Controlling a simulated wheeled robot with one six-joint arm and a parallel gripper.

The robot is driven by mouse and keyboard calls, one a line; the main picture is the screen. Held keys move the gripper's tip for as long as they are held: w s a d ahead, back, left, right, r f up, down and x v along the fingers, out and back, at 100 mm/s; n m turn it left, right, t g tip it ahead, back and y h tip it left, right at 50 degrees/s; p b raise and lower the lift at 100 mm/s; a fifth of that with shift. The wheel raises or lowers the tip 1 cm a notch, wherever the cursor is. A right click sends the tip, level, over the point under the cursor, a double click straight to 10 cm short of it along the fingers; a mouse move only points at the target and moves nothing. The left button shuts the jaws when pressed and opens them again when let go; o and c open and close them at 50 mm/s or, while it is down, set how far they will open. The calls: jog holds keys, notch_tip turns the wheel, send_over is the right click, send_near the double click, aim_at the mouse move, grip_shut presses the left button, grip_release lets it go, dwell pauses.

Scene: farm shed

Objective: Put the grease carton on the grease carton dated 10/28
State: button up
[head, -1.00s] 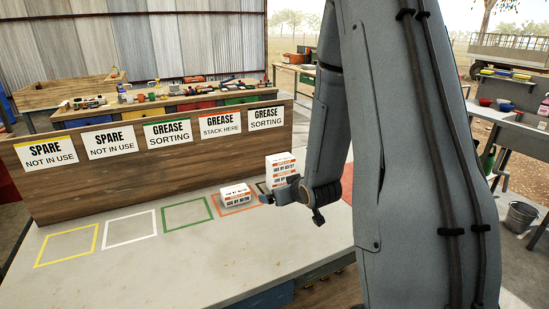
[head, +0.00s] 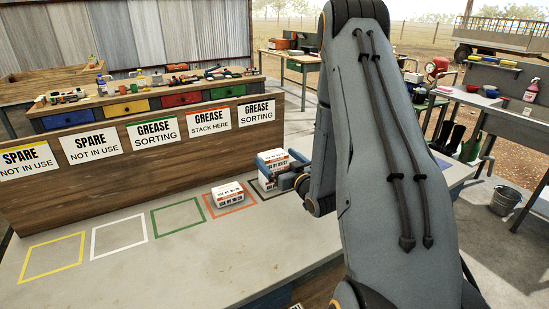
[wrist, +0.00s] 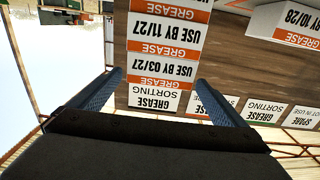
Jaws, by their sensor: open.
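A stack of white and orange grease cartons (head: 271,163) stands in the dark square at the right end of the row. In the wrist view, its upper carton reads 03/27 (wrist: 160,68), and the one below reads 11/27 (wrist: 165,33); a further label shows beneath. A carton dated 10/28 (wrist: 297,18) sits apart in the orange square, also seen in the head view (head: 228,195). My gripper (head: 276,172) is open, its fingers at either side of the stack near the upper carton. I cannot tell whether they touch it.
Green (head: 156,235), white (head: 94,254) and yellow (head: 26,279) squares on the bench (head: 190,270) are empty. A wooden back board (head: 100,190) with signs runs behind them; the orange square lies before "Grease stack here" (head: 208,122).

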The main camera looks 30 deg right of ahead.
aim_at(273, 154)
jog(key=shift+w+p, duration=0.5)
jog(key=shift+w, duration=1.15)
jog(key=c, duration=1.3)
